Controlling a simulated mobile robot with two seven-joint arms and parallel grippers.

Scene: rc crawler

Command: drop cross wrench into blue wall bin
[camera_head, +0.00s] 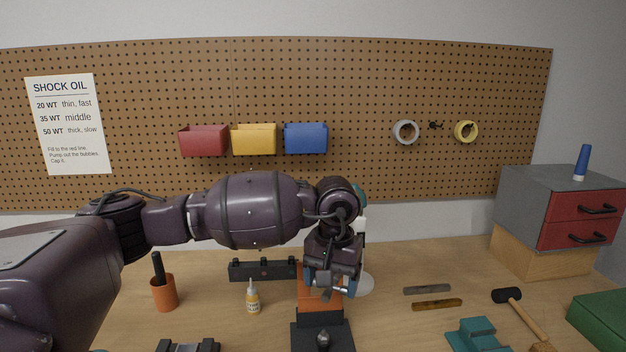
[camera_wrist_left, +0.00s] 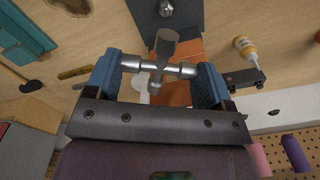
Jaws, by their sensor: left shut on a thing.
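The blue wall bin (camera_head: 306,139) hangs on the pegboard, rightmost in a row of three bins. My left gripper (camera_head: 331,284) is low over the bench, in front of and below the bin, pointing down. In the left wrist view my left gripper (camera_wrist_left: 157,80) is shut on the cross wrench (camera_wrist_left: 165,48), a silver metal cross. One bar of the wrench spans between the two blue fingers. In the head view the gripper mostly hides the wrench. My right gripper is not in view.
A red bin (camera_head: 203,140) and a yellow bin (camera_head: 254,139) hang left of the blue one. An orange stand (camera_head: 318,302) is below the gripper. A dropper bottle (camera_head: 253,297) and an orange cup (camera_head: 164,293) stand to its left. A mallet (camera_head: 522,315) lies right.

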